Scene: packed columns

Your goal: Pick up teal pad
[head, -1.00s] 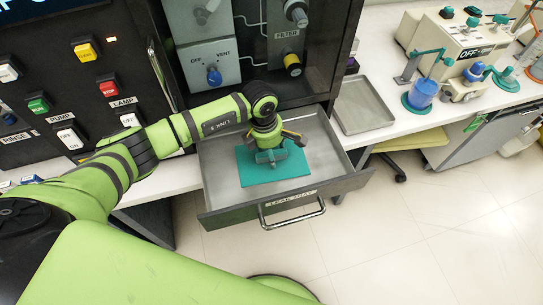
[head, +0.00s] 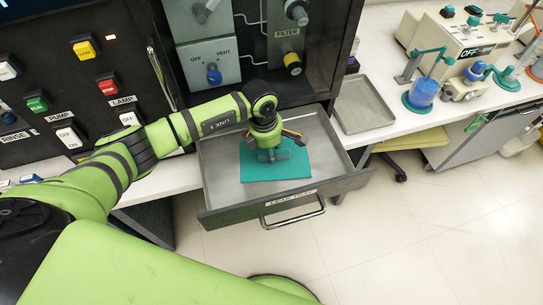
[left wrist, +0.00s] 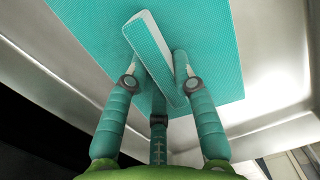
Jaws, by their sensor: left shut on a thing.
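The teal pad (head: 277,173) lies flat-looking inside the open grey drawer (head: 217,176). The pad also fills the top of the left wrist view (left wrist: 208,32). It carries a raised teal bar with a white side (left wrist: 160,62), which runs slanted between the fingers. My left gripper (head: 272,155) points down over the pad and is shut on this bar. The fingers (left wrist: 158,66) lie on either side of the bar. Part of the pad is hidden under the gripper. I cannot tell whether the pad touches the drawer floor. My right gripper is not in view.
The drawer walls surround the pad, with a front handle (head: 292,217). A dark panel with valves and a blue knob (head: 214,76) stands behind. A shallow grey tray (head: 363,105) lies on the bench at right. Bare floor is in front of the drawer.

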